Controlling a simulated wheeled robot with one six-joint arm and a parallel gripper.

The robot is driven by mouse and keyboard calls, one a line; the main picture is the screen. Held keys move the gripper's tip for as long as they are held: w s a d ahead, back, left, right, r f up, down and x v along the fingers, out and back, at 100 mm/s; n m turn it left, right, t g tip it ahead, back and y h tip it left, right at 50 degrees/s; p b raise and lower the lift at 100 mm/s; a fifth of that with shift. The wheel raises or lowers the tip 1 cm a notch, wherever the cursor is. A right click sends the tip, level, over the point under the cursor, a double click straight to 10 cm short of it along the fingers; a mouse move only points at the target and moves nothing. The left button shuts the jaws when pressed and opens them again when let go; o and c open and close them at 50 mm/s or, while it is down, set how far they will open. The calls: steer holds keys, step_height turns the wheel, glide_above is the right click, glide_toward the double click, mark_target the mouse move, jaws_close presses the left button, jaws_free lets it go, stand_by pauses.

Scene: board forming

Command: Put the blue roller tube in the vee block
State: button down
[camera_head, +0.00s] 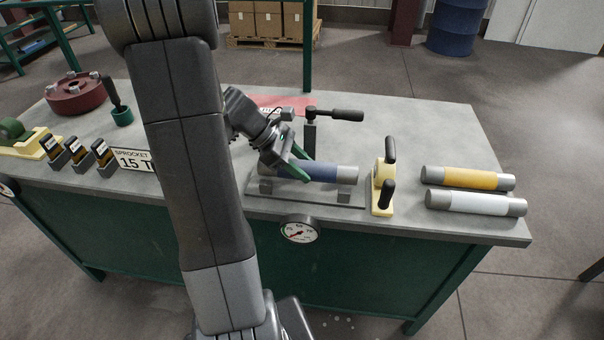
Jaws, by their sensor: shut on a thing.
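The blue roller tube (323,173) is blue with grey ends and lies level, lengthwise across the bench. It is at the vee block (303,194), a grey base with two low supports near the bench's front edge. The tube appears to lie in or just over the supports; I cannot tell whether it bears on them. My gripper (297,167), with green fingers, is shut on the tube left of its middle. My gripper and arm hide part of the tube's left end.
A yellow roller tube (467,179) and a white roller tube (474,203) lie to the right. A cream fixture with black handles (383,184) stands close to the tube's right end. A black-handled lever post (310,132) stands behind. A gauge (299,229) is on the front edge.

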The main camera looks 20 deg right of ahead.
steer(key=shift+f, duration=1.35)
steer(key=shift+f, duration=0.1)
steer(key=shift+f, duration=0.15)
steer(key=c, duration=1.1)
jaws_free()
steer(key=shift+r, duration=0.3)
steer(key=v, duration=1.2)
